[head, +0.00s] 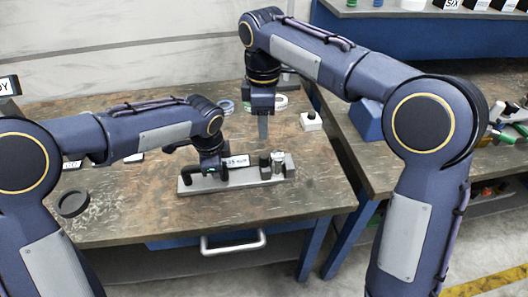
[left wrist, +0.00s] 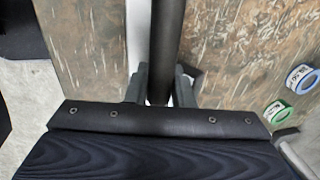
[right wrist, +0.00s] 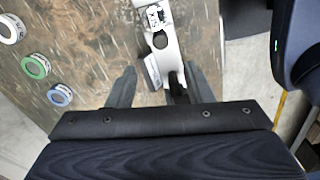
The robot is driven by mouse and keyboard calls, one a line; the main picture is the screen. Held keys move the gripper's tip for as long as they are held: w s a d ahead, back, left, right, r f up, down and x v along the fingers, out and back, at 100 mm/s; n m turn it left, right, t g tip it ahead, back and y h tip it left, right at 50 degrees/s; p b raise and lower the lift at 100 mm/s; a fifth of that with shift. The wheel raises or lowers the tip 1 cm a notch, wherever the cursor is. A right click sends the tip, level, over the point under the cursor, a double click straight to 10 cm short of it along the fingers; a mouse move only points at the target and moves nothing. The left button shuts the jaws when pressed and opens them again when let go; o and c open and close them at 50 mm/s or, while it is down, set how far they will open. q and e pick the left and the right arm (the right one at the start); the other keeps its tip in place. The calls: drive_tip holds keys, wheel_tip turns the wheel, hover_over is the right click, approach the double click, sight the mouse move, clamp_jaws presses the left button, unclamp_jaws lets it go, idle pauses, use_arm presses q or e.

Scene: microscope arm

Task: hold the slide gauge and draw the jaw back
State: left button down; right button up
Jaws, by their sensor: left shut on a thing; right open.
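The slide gauge (head: 232,182) is a long grey base on the wooden bench, with a small white display (head: 237,161) and a metal jaw part (head: 278,164) near its right end. My left gripper (head: 207,178) is over the gauge's left part. In the left wrist view my left gripper (left wrist: 162,85) is shut on a black bar (left wrist: 166,35) of the gauge, beside its pale base. My right gripper (head: 263,137) points down, above and behind the jaw end.
A black ring (head: 73,204) lies at the left. The bench front is clear, above a drawer handle (head: 232,244).

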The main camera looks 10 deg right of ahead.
sight(264, 155)
wheel_tip(264, 155, down, 11)
drive_tip(key=shift+f, duration=0.1)
idle(0.3)
clamp_jaws()
